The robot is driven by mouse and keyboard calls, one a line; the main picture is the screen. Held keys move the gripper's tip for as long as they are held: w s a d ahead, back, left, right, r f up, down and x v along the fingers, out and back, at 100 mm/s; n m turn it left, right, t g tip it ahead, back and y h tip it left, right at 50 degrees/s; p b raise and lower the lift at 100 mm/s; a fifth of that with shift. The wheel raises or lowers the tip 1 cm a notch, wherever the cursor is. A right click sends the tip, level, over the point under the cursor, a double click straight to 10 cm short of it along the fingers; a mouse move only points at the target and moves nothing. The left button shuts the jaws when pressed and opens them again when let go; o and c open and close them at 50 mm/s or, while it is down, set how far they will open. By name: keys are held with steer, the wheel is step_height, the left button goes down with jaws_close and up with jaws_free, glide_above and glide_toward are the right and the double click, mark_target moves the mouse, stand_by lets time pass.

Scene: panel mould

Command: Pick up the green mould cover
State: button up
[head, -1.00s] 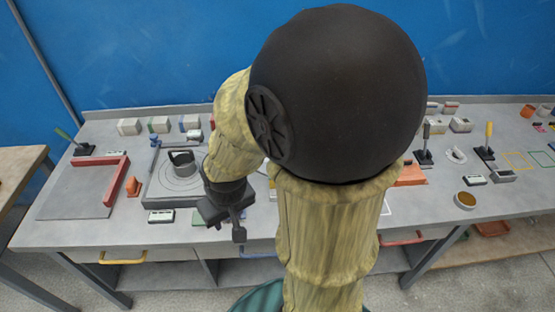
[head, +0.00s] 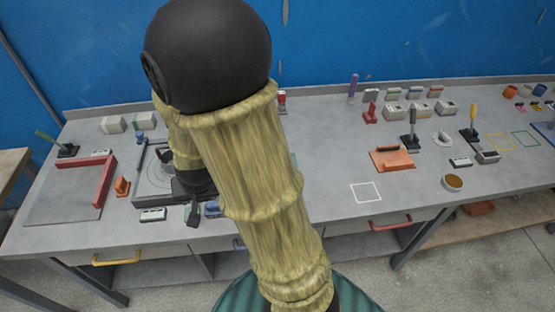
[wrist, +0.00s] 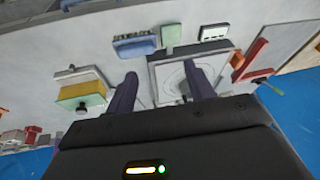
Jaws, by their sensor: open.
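In the wrist view a small green block (wrist: 172,34) lies beside a blue block and a white display box. A yellow block with green along its lower edge (wrist: 84,92) sits further left by a dark knob. I cannot tell which green thing is the mould cover. My gripper (wrist: 162,92) is open, with nothing seen between its two dark fingers. It hangs over the bench, one finger overlapping the plate with circles. In the head view my gripper (head: 193,212) shows at the plate's front right, and my arm hides much of the bench centre.
The circle-marked plate (head: 148,187) stands left of centre. A red L-shaped bar (head: 104,180) and orange piece (head: 122,186) stand left of it. A display box (head: 153,215) lies in front. Clear bench surrounds the white square (head: 366,193).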

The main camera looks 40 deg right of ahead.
steer(key=w+d+f+m+h+p, duration=0.2)
steer(key=w+d+f+m+h, duration=0.35)
steer(key=d+m, duration=0.2)
steer(key=s+d+r+m+g+h+p, duration=0.1)
steer(key=s+d+r+m+h, duration=0.1)
steer(key=d+h, duration=0.5)
steer(key=shift+s+r+m, duration=0.2)
steer(key=shift+s+m, duration=0.45)
steer(key=shift+s, duration=0.15)
steer(key=shift+d+h, duration=0.1)
steer(key=shift+h, duration=0.15)
steer(key=p+x, duration=0.3)
steer(key=x, duration=0.9)
steer(key=shift+s+f+p, duration=0.1)
steer(key=shift+p, duration=0.2)
